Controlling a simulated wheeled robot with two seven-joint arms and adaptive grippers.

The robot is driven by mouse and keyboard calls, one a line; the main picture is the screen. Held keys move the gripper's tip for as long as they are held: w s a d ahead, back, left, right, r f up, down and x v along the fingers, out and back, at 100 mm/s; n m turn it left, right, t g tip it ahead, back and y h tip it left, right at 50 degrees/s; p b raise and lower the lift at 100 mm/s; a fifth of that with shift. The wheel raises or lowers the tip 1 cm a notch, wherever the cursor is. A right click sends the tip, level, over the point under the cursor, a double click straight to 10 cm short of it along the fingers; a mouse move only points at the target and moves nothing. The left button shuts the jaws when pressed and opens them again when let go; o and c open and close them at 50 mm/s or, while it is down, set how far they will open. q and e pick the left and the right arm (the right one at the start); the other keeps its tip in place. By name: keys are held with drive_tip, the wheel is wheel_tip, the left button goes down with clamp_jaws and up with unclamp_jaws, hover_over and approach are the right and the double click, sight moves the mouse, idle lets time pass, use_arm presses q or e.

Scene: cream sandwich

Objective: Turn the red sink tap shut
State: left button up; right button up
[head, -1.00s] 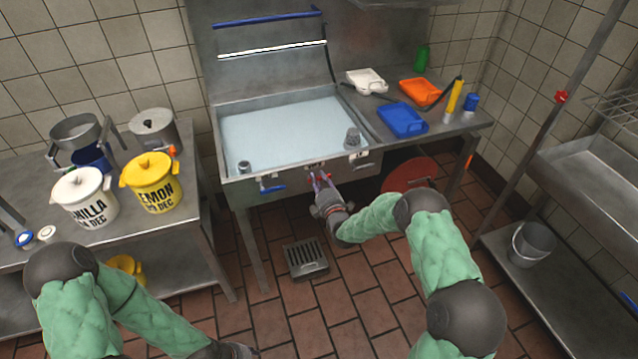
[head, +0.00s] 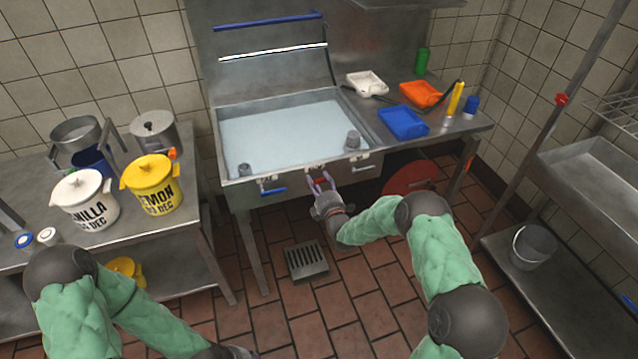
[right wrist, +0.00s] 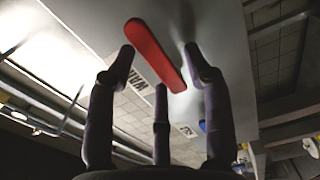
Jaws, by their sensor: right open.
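The red tap handle (head: 319,181) is on the front panel of the sink (head: 236,181), between a blue-handled tap (head: 272,190) on the left and a white-handled one (head: 361,169) on the right. In the right wrist view the red handle (right wrist: 155,55) is a long bar lying diagonally. My right gripper (head: 322,186) is at the red handle. Its fingers (right wrist: 160,62) are open on either side of the bar, with gaps visible; I cannot tell whether any finger touches it. My left gripper (head: 232,352) is low at the bottom edge, mostly cut off.
The sink basin holds pale liquid (head: 290,130). A counter on the left holds vanilla (head: 85,200) and lemon (head: 152,184) buckets. Blue (head: 403,123) and orange (head: 421,94) trays lie right of the basin. A floor drain (head: 307,262) is below; the floor in front is clear.

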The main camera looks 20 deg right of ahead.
drive_tip(key=shift+s, duration=0.1)
drive_tip(key=s, duration=1.1)
drive_tip(key=shift+s+d, duration=0.2)
drive_tip(key=shift+s, duration=0.2)
drive_tip(key=s+a+f+m+g+y+p, duration=0.1)
drive_tip(key=s+a+f+m+g, duration=0.35)
drive_tip(key=f, duration=0.25)
drive_tip(key=s+a+f+m+g+y, duration=0.1)
drive_tip(key=s+a+f+m+g, duration=0.2)
drive_tip(key=s+f+m+g, duration=0.4)
drive_tip(key=s+a+f+m+g, duration=0.2)
drive_tip(key=s+m, duration=0.1)
drive_tip(key=s, duration=0.3)
drive_tip(key=s+a+f+m+g+y+p, duration=0.1)
drive_tip(key=s+m+g, duration=0.1)
drive_tip(key=s, duration=0.4)
drive_tip(key=s+a+f+m+g, duration=0.2)
drive_tip(key=s+m, duration=0.2)
drive_tip(key=s, duration=0.3)
drive_tip(key=shift+a+f, duration=0.3)
drive_tip(key=shift+a, duration=0.05)
drive_tip(key=shift+m, duration=0.25)
